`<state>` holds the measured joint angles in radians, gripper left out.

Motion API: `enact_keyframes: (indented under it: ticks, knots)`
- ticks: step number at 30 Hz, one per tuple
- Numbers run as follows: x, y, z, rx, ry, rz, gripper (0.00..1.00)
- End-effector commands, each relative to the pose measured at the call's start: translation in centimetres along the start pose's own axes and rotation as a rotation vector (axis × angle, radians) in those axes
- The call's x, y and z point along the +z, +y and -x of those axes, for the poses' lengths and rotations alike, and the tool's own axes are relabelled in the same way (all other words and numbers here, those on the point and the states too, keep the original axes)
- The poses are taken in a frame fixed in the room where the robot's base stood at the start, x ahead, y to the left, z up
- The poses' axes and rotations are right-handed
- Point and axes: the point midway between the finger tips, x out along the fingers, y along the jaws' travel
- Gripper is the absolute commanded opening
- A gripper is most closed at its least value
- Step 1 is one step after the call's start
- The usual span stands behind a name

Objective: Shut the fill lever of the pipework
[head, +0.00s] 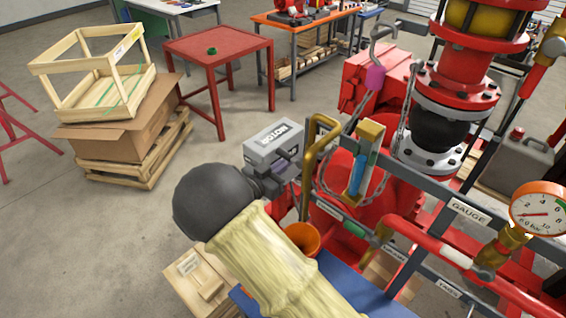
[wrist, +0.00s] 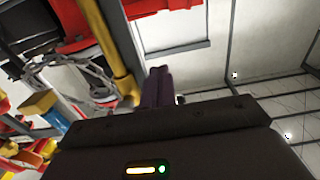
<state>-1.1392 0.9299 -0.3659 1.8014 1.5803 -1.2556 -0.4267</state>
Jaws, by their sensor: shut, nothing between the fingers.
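The pipework is a frame of grey rails (head: 421,184) with brass and red pipes, right of centre in the head view. I cannot tell which part is the fill lever; no label for it is readable. A bent brass pipe (head: 318,152) rises at the left end of the rails, and a brass pipe also shows in the wrist view (wrist: 122,72). My gripper (head: 291,166) is left of this pipe, in front of a grey box marked MOTOR. In the wrist view its dark fingers (wrist: 158,87) are together and empty, just right of the brass pipe.
A pressure gauge (head: 538,209) stands at the right. An orange funnel (head: 301,238) sits below my gripper, close to my forearm. A yellow-ended blue tube (head: 358,175) and a hanging chain are right of the bent pipe. A red table (head: 217,44) and open floor lie left.

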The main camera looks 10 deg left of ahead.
Motion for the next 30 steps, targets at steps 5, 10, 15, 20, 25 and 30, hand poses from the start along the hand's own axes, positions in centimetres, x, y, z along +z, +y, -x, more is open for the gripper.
enact_keyframes:
  ticks: [5,10,15,20,25,30]
  knots:
    - [0.0,0.0,0.0,0.000,0.000,0.000,0.00]
    - [0.0,0.0,0.3,-0.001,-0.001,0.000,0.00]
    - [0.0,-0.1,1.6,-0.002,-0.002,0.000,0.00]
    - [0.0,0.0,2.9,-0.001,-0.001,0.000,0.00]
    - [0.0,0.0,4.3,-0.001,-0.001,0.000,0.00]
    - [0.0,0.0,5.7,-0.001,-0.001,0.000,0.00]
